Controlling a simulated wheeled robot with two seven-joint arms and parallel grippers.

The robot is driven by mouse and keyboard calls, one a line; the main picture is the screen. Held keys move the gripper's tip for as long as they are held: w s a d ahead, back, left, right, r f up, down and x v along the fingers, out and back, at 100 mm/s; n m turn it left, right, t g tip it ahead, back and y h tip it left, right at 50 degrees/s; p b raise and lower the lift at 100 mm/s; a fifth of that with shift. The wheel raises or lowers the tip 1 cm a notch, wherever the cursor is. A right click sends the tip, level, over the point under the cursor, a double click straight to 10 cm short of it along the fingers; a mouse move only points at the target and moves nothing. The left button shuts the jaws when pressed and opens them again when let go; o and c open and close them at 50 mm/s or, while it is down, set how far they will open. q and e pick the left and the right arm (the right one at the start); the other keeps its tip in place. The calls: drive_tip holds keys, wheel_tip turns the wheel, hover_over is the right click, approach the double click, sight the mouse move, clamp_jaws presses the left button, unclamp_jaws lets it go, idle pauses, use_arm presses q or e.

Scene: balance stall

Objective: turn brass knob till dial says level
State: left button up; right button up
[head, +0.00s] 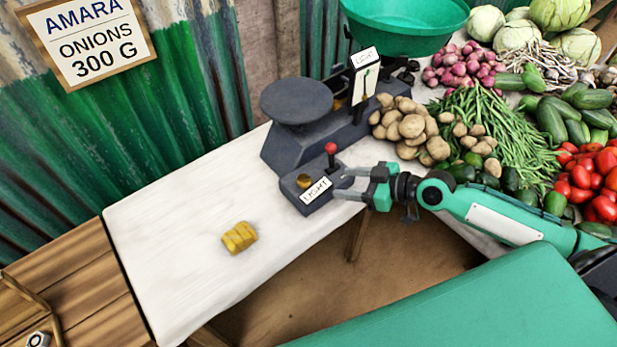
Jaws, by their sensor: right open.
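The dark balance (290,150) stands on the white-topped table, its round pan empty. The brass knob (304,181) is a small round piece on its low front block, left of a red-topped lever (331,149). The dial (371,78) is a white upright face at the back right, with a sign above it reading LIGHT. A second LIGHT label (316,190) is on the front block. My right gripper (343,184) comes in from the right, open, its fingertips close to the block's right end and apart from the knob. My left gripper is out of view.
A yellow lump (240,237) lies on the table (170,240), whose left part is otherwise clear. Potatoes (411,127) crowd the balance's right side. Beans, cucumbers and tomatoes lie further right. A green basin (405,22) is behind. A board (88,38) reads AMARA ONIONS 300 G.

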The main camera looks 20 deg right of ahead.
sight(305, 179)
drive_tip(key=p+x, duration=0.2)
drive_tip(key=x, duration=0.9)
drive_tip(key=shift+w, duration=0.1)
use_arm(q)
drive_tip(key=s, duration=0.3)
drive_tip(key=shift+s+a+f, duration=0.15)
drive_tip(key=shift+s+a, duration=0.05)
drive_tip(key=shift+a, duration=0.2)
use_arm(e)
drive_tip(key=shift+w+a+f, duration=0.1)
drive_tip(key=shift+f, duration=0.05)
drive_tip(key=c, duration=1)
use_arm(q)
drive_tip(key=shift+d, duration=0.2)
use_arm(e)
drive_tip(key=shift+o, duration=0.2)
